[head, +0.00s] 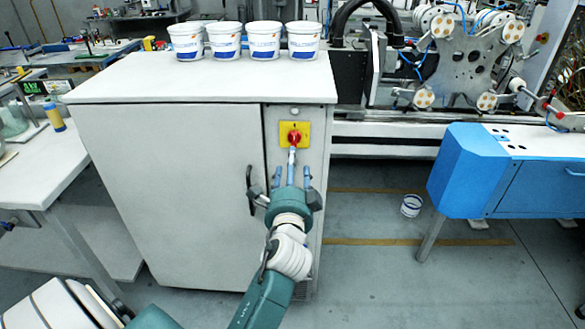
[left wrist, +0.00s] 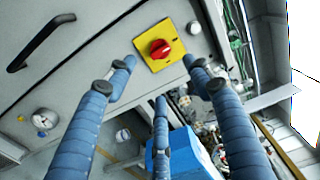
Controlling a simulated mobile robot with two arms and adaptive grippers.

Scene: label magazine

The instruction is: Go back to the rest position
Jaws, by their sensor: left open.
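My left gripper (head: 292,172) has its blue fingers spread and is empty, in front of the grey cabinet (head: 170,190). In the head view its upper finger overlaps the lower part of the red rotary switch (head: 294,136) on its yellow plate (head: 286,129). In the left wrist view the red switch (left wrist: 160,48) lies beyond the open fingertips (left wrist: 159,75), with a gap between; no finger closes on it. My right gripper is not in view.
A black door handle (head: 250,190) is just left of the gripper. Several white tubs (head: 225,40) stand on the cabinet top. A blue machine table (head: 470,170) is to the right. A small white bucket (head: 411,206) is on the floor between.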

